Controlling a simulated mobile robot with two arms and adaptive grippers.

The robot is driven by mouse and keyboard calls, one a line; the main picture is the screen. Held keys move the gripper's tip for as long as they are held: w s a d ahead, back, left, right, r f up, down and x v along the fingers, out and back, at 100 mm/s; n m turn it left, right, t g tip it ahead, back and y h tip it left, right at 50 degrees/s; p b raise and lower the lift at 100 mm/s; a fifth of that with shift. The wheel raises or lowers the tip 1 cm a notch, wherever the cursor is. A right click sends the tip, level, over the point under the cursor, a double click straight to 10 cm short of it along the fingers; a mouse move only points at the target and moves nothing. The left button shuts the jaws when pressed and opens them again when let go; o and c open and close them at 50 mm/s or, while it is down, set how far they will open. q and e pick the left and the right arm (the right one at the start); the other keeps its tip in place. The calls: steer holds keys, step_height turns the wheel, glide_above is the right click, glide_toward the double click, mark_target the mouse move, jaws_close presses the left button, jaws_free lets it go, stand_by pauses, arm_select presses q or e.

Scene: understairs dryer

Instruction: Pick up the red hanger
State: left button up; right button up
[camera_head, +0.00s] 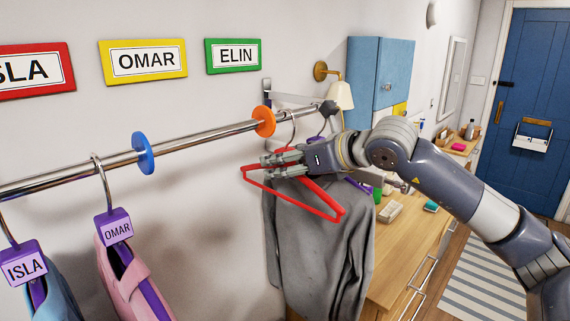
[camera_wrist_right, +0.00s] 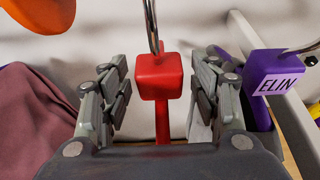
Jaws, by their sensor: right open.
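The red hanger (camera_head: 325,196) hangs by its metal hook from the rail, right of the orange disc. My right gripper (camera_head: 272,165) is at the top of the hanger, just below the rail. In the right wrist view, the hanger's red block (camera_wrist_right: 160,75) and stem stand between the two open fingers, with gaps on both sides. The hook rises from the block. A grey garment (camera_head: 320,250) hangs behind and below the hanger. My left gripper is not in view.
The metal rail (camera_head: 200,133) carries a blue disc (camera_head: 143,153) and an orange disc (camera_head: 264,121). Purple hangers tagged ISLA (camera_head: 25,265) and OMAR (camera_head: 115,227) hang left. A purple ELIN hanger (camera_wrist_right: 275,85) is close right of the gripper. A wooden counter (camera_head: 408,240) stands behind.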

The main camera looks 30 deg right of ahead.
steer(key=shift+w+f, duration=0.15)
steer(key=shift+w, duration=0.1)
steer(key=shift+s, duration=0.15)
steer(key=c, duration=1.2)
steer(key=shift+r, duration=0.2)
